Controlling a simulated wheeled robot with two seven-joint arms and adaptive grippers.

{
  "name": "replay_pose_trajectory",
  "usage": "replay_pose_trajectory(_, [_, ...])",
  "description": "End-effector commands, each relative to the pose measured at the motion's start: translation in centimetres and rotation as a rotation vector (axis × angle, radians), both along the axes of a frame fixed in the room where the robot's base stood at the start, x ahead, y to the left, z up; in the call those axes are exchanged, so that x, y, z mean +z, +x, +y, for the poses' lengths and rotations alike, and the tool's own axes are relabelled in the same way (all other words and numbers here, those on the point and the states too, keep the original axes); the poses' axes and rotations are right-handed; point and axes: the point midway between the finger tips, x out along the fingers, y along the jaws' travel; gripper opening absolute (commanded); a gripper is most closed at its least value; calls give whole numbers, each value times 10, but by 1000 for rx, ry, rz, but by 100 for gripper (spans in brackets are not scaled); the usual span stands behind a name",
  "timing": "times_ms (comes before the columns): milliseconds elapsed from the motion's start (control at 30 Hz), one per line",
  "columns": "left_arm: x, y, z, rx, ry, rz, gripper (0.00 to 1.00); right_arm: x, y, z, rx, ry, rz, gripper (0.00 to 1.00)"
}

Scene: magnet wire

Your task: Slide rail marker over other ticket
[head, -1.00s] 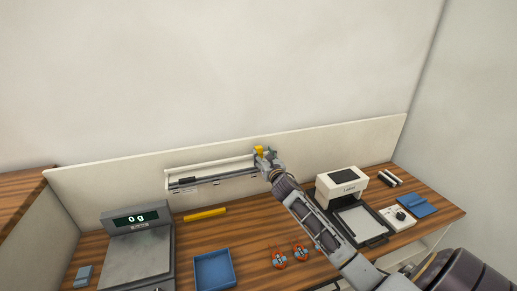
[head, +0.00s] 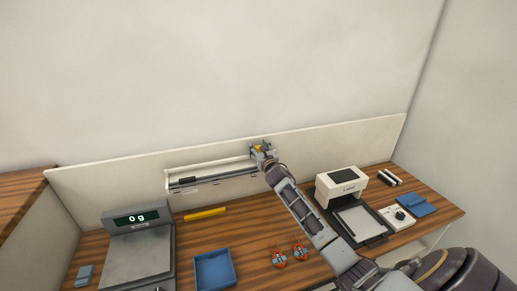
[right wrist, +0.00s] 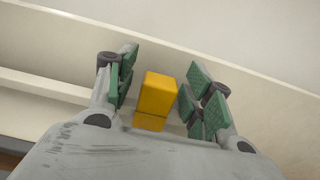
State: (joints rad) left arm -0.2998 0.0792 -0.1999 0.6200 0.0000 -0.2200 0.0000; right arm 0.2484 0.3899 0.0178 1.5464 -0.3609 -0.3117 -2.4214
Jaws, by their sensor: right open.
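The yellow rail marker (right wrist: 157,95) stands between the green-padded fingers of my right gripper (right wrist: 161,82) in the right wrist view. In the head view my right gripper (head: 262,151) is at the right end of the wall rail (head: 215,177) and mostly covers the marker. A pale ticket (head: 190,190) hangs below the rail's left part. Other tickets are too small to make out surely. My left gripper is not in view.
The rail is fixed to a cream back panel (head: 110,181). A label printer (head: 342,187) stands right of my arm.

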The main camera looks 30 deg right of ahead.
Motion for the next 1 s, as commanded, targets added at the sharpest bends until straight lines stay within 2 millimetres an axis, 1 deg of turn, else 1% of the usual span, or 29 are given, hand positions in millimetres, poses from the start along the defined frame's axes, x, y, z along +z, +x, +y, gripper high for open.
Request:
replay_pose_trajectory(300, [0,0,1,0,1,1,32,0,1,0,0,0,0,52])
replay_pose_trajectory(367, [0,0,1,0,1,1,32,0,1,0,0,0,0,45])
replay_pose_trajectory(700, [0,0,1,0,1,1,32,0,1,0,0,0,0,2])
replay_pose_trajectory(733, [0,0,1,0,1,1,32,0,1,0,0,0,0,0])
replay_pose_trajectory(1000, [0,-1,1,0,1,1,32,0,1,1,0,0,0,0])
